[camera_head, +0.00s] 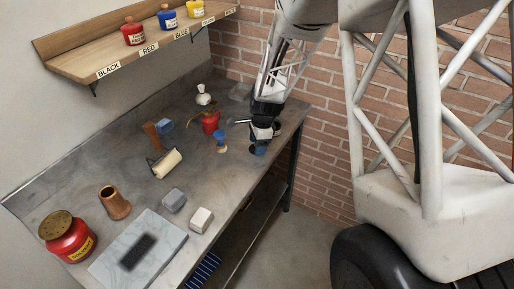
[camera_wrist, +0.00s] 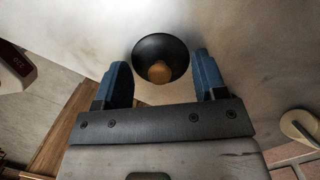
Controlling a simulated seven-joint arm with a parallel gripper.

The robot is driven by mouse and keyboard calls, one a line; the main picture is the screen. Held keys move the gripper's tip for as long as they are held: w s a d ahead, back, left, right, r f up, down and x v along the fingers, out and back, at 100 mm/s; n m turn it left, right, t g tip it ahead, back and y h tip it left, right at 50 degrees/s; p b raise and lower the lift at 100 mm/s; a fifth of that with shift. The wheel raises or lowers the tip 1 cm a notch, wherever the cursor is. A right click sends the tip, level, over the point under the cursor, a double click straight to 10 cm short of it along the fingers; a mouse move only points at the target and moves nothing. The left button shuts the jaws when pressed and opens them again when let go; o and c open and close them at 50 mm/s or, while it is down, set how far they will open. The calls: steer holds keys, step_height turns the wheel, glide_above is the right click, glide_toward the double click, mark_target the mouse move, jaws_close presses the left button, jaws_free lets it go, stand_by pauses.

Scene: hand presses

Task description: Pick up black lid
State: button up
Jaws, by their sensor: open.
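The black lid (camera_wrist: 150,48) shows in the wrist view as a dark round shape with a tan knob (camera_wrist: 160,72). It lies on the grey worktop, ahead of and between my fingertips. My gripper (camera_wrist: 163,75) has its two blue fingers spread apart on either side of the knob, with visible gaps and nothing held. In the head view my gripper (camera_head: 262,145) points down over the right side of the worktop (camera_head: 240,172). There the lid is mostly hidden by the gripper, and I cannot make it out clearly.
A red pot (camera_head: 210,123) and a blue-and-cream tool (camera_head: 221,142) stand left of my gripper. A roller (camera_head: 167,164), blocks (camera_head: 201,220), a stone slab (camera_head: 165,245) and a red solvent can (camera_head: 70,240) are further forward. A labelled shelf (camera_head: 80,58) holds coloured jars.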

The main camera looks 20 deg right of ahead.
steer(key=c, duration=1)
jaws_close()
steer(key=shift+f, duration=0.1)
steer(key=shift+s, duration=0.1)
steer(key=shift+r, duration=0.5)
step_height(320, 180, up, 3)
steer(key=shift+f, duration=0.1)
steer(key=s+r, duration=0.1)
steer(key=s, duration=1.4)
steer(key=shift+s+a+r, duration=0.15)
steer(key=shift+s+r, duration=0.05)
steer(key=shift+s, duration=0.2)
